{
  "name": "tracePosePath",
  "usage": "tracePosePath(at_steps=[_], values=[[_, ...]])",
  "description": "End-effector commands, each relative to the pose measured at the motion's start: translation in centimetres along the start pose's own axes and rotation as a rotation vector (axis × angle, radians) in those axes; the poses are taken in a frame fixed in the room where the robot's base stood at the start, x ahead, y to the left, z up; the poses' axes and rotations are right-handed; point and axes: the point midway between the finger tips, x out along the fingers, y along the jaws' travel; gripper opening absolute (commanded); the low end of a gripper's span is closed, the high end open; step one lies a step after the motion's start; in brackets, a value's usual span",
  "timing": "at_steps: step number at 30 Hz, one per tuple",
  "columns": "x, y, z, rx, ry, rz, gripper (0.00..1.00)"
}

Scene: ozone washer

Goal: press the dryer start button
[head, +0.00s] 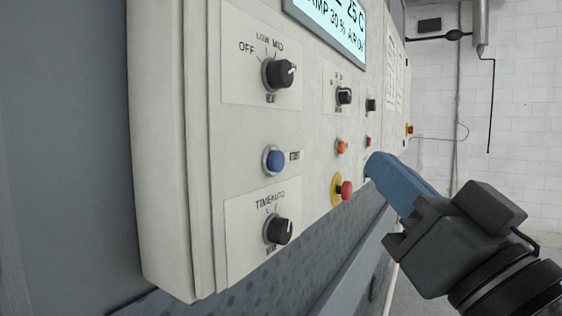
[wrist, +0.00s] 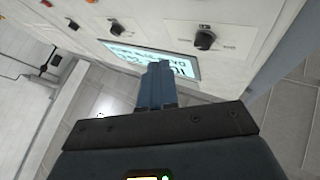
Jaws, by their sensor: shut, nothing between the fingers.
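A beige control panel (head: 237,130) fills the middle of the head view. It carries a round blue button (head: 276,160) with a small label I cannot read surely, an orange button (head: 341,147) and a smaller red button (head: 368,141). I cannot tell which is the dryer start button. My gripper (head: 376,163), with blue fingers, is shut and empty. Its tips appear close to the panel, below the small red button and right of the orange one; contact cannot be told. In the wrist view my gripper (wrist: 156,68) overlaps the panel's display (wrist: 188,68).
A red mushroom button on a yellow collar (head: 345,189) sits below the orange button. Black knobs (head: 280,73) (head: 280,231) stick out from the panel. A grey ledge (head: 340,262) runs below it. Open space and a white brick wall (head: 520,110) lie at right.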

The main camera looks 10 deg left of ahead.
Motion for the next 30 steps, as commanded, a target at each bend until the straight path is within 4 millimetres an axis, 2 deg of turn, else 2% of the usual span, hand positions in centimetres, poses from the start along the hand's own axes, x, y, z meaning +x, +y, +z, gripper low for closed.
tracePosePath(at_steps=[8, 24, 30], values=[[0.4, -0.3, 0.2, 0.002, -0.001, 0.000, 0.00], [4.9, -3.5, 3.4, 0.001, -0.001, 0.001, 0.00], [5.9, -4.2, 4.2, 0.000, -0.001, 0.001, 0.00]])
